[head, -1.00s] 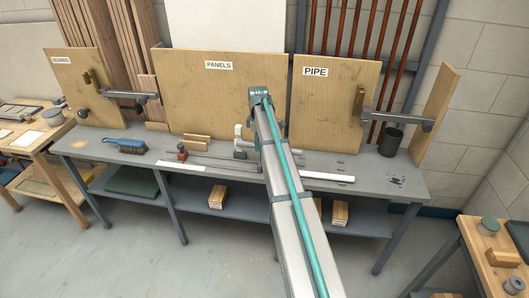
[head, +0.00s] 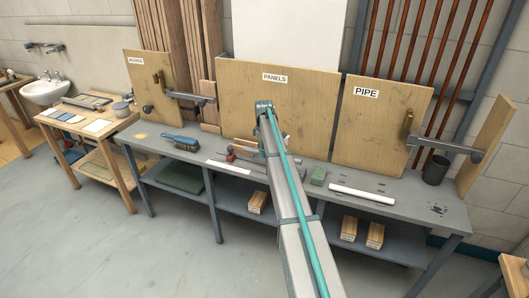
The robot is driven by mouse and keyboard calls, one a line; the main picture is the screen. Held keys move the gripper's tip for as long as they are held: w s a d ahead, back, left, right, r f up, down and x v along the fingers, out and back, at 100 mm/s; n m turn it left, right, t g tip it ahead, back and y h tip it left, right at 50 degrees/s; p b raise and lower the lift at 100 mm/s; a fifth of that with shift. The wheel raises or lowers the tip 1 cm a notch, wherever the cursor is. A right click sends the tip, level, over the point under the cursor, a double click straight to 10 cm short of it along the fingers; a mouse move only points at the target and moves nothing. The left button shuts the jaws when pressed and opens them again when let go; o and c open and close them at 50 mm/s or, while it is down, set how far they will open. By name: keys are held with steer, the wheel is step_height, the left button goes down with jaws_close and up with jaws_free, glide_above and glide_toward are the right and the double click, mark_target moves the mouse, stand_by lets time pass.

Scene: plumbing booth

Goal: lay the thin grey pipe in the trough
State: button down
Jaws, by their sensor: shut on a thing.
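My arm reaches away over the grey bench and hides its own far end, so my gripper is not in view. I cannot make out the thin grey pipe or what my gripper holds. A thicker white pipe (head: 362,194) lies on the bench (head: 408,199), in front of the board marked PIPE (head: 380,125). I cannot identify a trough; part of the bench is hidden behind my arm.
A green block (head: 318,176) stands left of the white pipe. A dark cup (head: 435,170) stands at the bench's right end. A blue brush (head: 181,143), a white strip (head: 229,167) and a red-ended tool (head: 231,154) lie left of my arm. The floor in front is clear.

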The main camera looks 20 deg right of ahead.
mark_target(264, 169)
steer(key=shift+f+b, duration=1.4)
steer(key=shift+f, duration=2.45)
steer(key=c, duration=0.8)
jaws_free()
step_height(264, 169, up, 12)
steer(key=shift+r, duration=0.1)
